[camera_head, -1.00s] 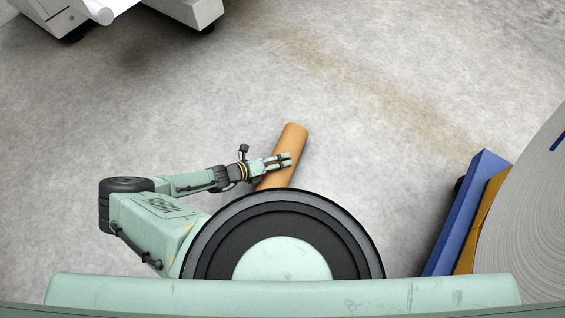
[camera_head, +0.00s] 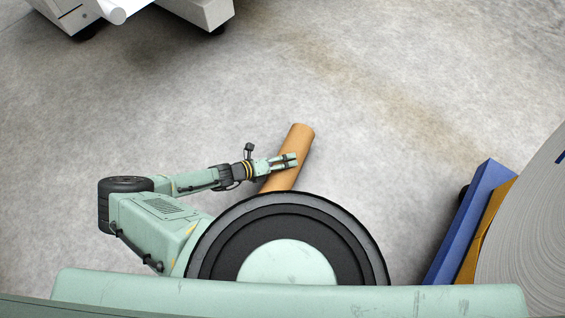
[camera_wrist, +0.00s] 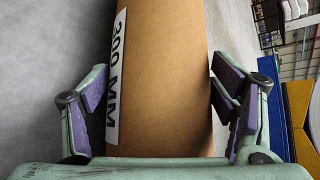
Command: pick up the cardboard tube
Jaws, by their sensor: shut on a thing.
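The cardboard tube (camera_head: 299,138) is brown and runs from beside my round base up and slightly right in the head view. Its lower end is hidden behind my own body. My gripper (camera_head: 291,160) lies across the tube near its middle. In the wrist view the tube (camera_wrist: 168,70) fills the space between the two purple-padded fingers, and a white label on it reads "300 MM". My gripper, seen in the wrist view (camera_wrist: 160,95), is shut on the tube, one finger on each side. I cannot tell whether the tube touches the floor.
A large grey roll (camera_head: 535,230) on a blue (camera_head: 462,225) and orange-yellow support stands at the right. A white machine (camera_head: 200,10) stands at the upper left. The concrete floor (camera_head: 400,110) between them is clear.

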